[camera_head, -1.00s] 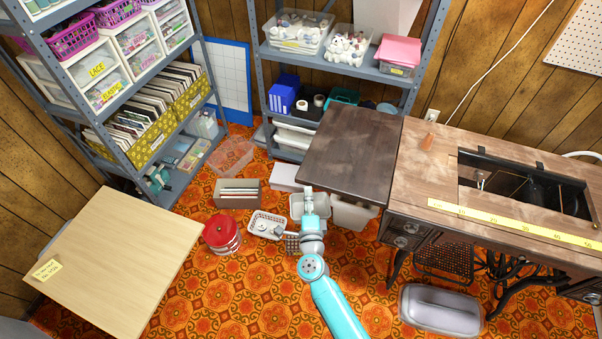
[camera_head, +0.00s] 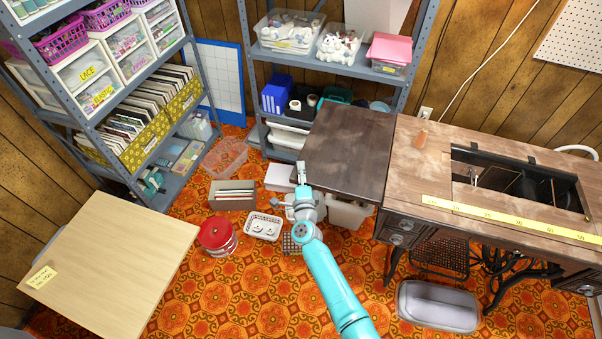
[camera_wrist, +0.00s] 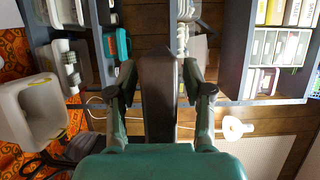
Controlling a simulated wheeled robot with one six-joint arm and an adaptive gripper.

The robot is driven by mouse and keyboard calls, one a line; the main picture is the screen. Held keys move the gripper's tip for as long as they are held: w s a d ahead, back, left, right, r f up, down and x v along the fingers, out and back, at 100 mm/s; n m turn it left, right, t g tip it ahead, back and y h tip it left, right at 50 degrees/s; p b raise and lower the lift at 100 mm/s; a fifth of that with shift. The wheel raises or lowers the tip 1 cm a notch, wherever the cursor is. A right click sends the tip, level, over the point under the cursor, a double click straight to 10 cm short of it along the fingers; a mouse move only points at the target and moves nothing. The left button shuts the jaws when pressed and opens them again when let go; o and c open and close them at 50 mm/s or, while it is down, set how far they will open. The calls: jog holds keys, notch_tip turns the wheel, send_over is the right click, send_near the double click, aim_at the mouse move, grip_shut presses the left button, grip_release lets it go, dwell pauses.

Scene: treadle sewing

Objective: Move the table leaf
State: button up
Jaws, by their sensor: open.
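The table leaf (camera_head: 350,145) is a dark brown wooden panel level with the sewing table (camera_head: 440,165) and against its left end. My gripper (camera_head: 302,172) is at the leaf's left edge in the head view. In the wrist view my gripper (camera_wrist: 160,78) is open, one finger on each side of the leaf (camera_wrist: 158,105), which shows as a narrow dark strip. Gaps show between the fingers and the leaf. The leaf's underside and any support are hidden in the head view.
A grey shelf (camera_head: 335,60) stands behind the leaf. White bins (camera_head: 348,213), a small basket (camera_head: 263,226) and a red tin (camera_head: 216,236) are on the floor near my arm. A pale wooden table (camera_head: 110,260) is at left.

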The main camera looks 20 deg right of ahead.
grip_shut()
jog(key=shift+d+r+m, duration=0.1)
jog(key=shift+r+m, duration=0.5)
jog(key=shift+r, duration=0.85)
grip_release()
jog(key=shift+s, duration=0.2)
jog(key=v, duration=1.1)
jog(key=shift+s+a+f, duration=0.25)
jog(key=shift+s, duration=0.1)
